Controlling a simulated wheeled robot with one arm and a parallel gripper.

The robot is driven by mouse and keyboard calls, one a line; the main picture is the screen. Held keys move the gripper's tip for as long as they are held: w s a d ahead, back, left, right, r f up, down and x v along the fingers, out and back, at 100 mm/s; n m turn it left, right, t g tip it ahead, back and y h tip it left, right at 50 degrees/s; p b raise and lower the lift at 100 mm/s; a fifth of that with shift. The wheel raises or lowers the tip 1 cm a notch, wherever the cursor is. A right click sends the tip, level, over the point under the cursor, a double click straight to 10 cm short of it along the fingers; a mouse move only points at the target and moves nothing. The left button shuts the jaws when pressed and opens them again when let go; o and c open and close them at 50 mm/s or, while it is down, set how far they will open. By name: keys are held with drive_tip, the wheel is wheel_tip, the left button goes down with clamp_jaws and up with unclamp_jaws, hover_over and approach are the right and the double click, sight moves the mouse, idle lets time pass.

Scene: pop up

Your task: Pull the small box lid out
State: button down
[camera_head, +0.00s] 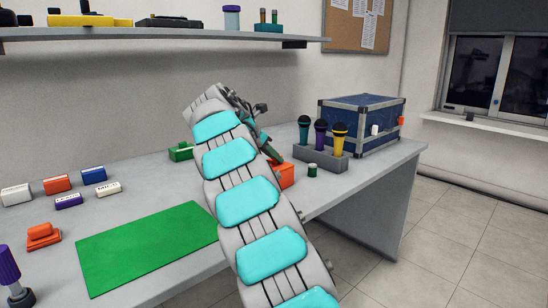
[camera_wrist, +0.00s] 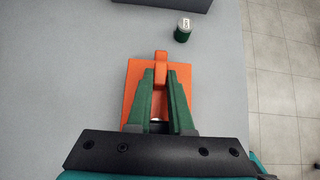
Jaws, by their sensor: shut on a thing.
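An orange box lid (camera_wrist: 130,83), square with a narrow raised bar on top (camera_wrist: 161,57), lies below my gripper in the wrist view. My gripper (camera_wrist: 160,76) has its green fingers closed on that bar. In the head view the orange piece (camera_head: 287,174) shows on the table just right of my arm, partly hidden by it. My gripper (camera_head: 272,155) reaches down to it there. Whether the lid is seated on a box or apart from it I cannot tell.
A small green jar (camera_head: 312,170) stands close by, also seen in the wrist view (camera_wrist: 183,31). A grey holder (camera_head: 321,157) with several microphones and a blue case (camera_head: 363,123) stand behind. A green mat (camera_head: 145,245), a small green box (camera_head: 181,152) and labelled blocks lie left. The table's edge is near.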

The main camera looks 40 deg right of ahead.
sight(274, 164)
drive_tip(key=shift+r+p, duration=0.65)
drive_tip(key=shift+p, duration=0.35)
drive_tip(key=shift+r, duration=1.8)
